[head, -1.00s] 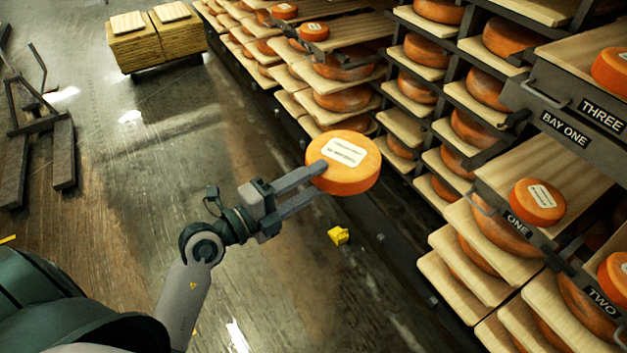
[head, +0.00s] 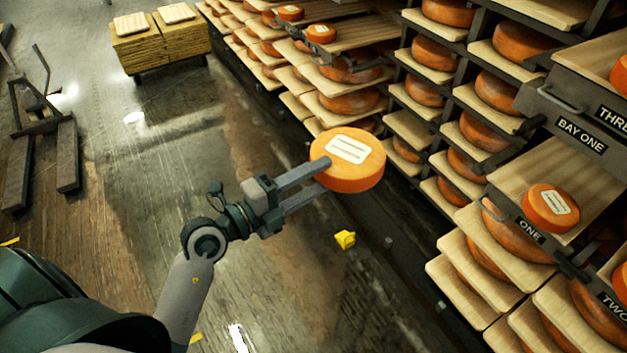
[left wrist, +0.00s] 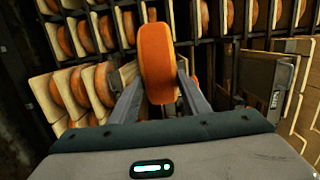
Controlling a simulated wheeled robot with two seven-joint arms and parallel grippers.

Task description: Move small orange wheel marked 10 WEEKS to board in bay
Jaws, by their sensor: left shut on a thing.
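My left gripper (head: 309,181) is shut on a small orange cheese wheel (head: 364,176) and holds it in the air over the aisle floor. The wheel lies about flat, with a pale label on top; its print is too small to read. In the left wrist view the orange wheel (left wrist: 156,62) sits between the two fingers. At the right is a board (head: 585,165) signed ONE, under the BAY ONE sign (head: 581,135). Another small labelled orange wheel (head: 550,208) rests on it. My right gripper is not in view.
The rack of shelves with orange wheels (head: 480,150) runs along the right. Stacked boards on a cart (head: 160,42) stand at the far left, and a dark metal frame (head: 45,130) at the left. A small yellow object (head: 345,239) lies on the floor. The aisle is otherwise mostly clear.

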